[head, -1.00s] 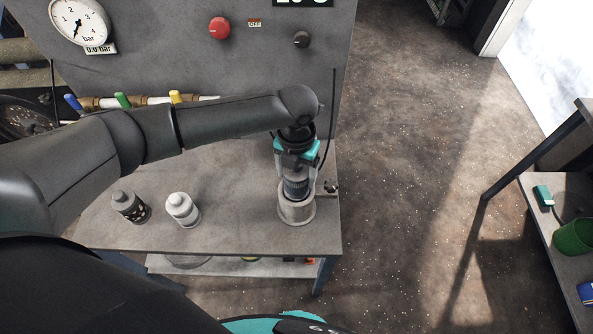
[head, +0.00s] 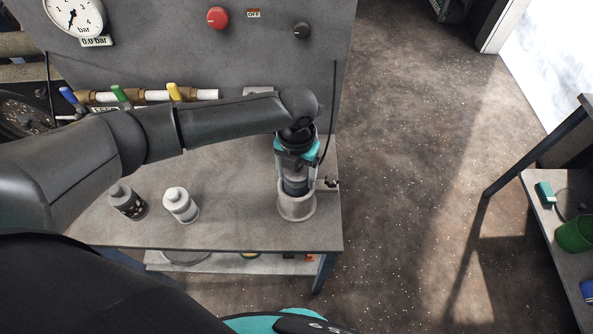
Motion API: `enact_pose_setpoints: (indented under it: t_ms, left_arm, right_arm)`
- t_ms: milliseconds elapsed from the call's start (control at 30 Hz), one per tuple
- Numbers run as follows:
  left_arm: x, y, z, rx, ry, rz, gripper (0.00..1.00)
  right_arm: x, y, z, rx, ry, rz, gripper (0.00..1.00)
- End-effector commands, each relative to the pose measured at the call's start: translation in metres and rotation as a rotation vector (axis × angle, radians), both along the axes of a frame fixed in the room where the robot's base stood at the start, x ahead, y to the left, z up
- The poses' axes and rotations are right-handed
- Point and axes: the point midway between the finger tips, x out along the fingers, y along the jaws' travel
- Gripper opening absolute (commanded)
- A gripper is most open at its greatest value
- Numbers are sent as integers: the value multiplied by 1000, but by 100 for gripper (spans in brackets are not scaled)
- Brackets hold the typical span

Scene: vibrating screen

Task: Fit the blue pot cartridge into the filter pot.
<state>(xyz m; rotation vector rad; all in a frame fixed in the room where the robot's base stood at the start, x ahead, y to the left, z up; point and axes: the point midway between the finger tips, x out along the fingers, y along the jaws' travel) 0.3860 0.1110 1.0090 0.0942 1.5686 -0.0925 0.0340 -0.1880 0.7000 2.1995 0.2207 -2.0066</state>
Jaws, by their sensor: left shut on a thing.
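The filter pot (head: 297,207) is a pale grey cup standing near the right edge of the bench. The blue pot cartridge (head: 295,187) is a dark blue cylinder with a grey upper part, upright, its lower end inside the pot's mouth. My left gripper (head: 296,168) points down from above and is shut on the cartridge, with its fingers on either side of the top. The cartridge's lower end is hidden by the pot's rim, so I cannot tell how deep it sits. My right gripper is not in view.
Behind is a grey panel with a gauge (head: 75,14) and a red button (head: 217,17). A small tap (head: 332,183) is right of the pot.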

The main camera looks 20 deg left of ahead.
Motion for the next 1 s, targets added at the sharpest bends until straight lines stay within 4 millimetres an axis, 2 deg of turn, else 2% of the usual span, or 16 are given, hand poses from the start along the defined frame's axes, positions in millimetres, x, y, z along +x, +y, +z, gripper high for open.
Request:
enact_pose_setpoints:
  t_ms: [767,800,1000]
  left_arm:
    - [0,0,-20,0,-1,0,10]
    - [0,0,-20,0,-1,0,80]
    - [0,0,-19,0,-1,0,100]
  right_arm:
    - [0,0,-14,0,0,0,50]
    - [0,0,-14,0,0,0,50]
    - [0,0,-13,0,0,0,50]
